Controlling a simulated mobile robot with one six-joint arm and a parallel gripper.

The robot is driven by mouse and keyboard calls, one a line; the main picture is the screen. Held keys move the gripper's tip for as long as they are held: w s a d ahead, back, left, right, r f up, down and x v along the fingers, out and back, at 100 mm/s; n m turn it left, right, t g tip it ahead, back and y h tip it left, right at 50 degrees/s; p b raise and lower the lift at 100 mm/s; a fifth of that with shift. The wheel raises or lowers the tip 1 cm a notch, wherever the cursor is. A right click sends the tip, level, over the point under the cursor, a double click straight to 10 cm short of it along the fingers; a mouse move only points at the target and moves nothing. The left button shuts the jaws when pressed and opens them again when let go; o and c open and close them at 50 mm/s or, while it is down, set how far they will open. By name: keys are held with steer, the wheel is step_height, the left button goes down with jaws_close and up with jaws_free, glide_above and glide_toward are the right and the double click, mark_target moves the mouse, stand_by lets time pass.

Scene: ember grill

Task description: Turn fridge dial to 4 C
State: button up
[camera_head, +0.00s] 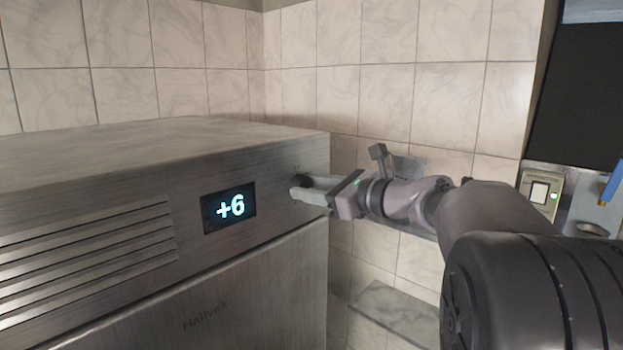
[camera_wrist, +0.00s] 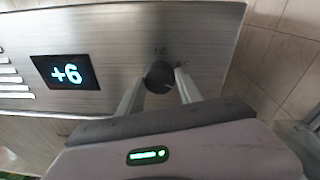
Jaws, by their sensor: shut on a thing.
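The steel fridge (camera_head: 130,165) fills the left of the head view. Its lit display (camera_head: 229,207) reads +6, and the display also shows in the wrist view (camera_wrist: 65,72). The fridge dial (camera_wrist: 159,76) is a dark round knob to the right of the display, with a light pointer line and small marks above it that are too small to read. My gripper (camera_head: 302,188) reaches in from the right and is shut on the dial, with one finger on each side of it in the wrist view (camera_wrist: 157,84). In the head view the fingers partly hide the dial.
A vent grille (camera_head: 80,245) is left of the display, and the fridge door (camera_head: 220,295) is below. A tiled wall (camera_head: 400,100) stands close behind my arm. A switch plate (camera_head: 540,192) with a green light is at the right.

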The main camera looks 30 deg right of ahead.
steer(key=shift+m+p, duration=0.5)
steer(key=shift+m, duration=0.2)
steer(key=shift+f, duration=0.1)
steer(key=o, duration=1.4)
steer(key=b+v, duration=0.1)
steer(key=v, duration=0.7)
steer(key=b+v, duration=0.2)
steer(key=v, duration=0.7)
steer(key=shift+s+d, duration=0.1)
steer(key=shift+d, duration=0.25)
